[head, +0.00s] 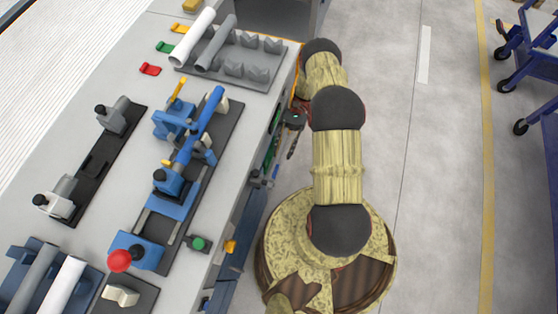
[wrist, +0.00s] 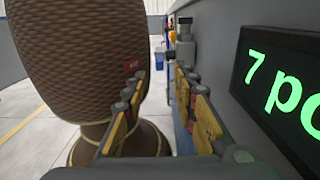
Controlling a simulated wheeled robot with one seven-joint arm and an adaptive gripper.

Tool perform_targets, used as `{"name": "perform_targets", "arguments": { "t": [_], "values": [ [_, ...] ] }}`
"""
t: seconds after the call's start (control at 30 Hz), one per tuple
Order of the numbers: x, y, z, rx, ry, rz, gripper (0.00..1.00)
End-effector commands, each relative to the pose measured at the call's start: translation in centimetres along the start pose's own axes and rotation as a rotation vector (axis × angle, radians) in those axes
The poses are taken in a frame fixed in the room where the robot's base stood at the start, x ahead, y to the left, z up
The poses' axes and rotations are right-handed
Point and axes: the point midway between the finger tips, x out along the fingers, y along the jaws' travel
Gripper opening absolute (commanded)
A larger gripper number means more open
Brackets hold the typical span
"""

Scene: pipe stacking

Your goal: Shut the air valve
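In the wrist view my gripper (wrist: 160,112) is open, its two yellow-padded fingers wide apart with nothing between them. In the head view my gripper (head: 292,140) is low beside the bench's right side, partly hidden by my arm. No valve handle shows clearly in either view.
A dark display with green characters (wrist: 290,90) stands close on the right in the wrist view. The bench (head: 225,205) holds clamps, a blue pipe (head: 205,115) and a pipe rack (head: 255,75). A blue cart (head: 535,50) stands far right. The floor (head: 430,200) between is clear.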

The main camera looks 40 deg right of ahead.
Motion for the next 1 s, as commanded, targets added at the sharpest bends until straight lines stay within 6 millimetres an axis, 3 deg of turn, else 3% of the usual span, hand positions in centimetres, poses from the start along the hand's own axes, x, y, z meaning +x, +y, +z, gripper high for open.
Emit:
{"name": "perform_targets", "arguments": {
  "t": [0.1, 0.3, 1.0],
  "values": [
    [-1.8, 0.0, -0.1, 0.001, 0.000, -0.002, 0.28],
    [-3.2, 0.0, 0.0, 0.000, -0.001, -0.001, 0.28],
    [-3.3, 0.0, 0.0, 0.001, -0.001, -0.001, 0.28]
  ]
}}
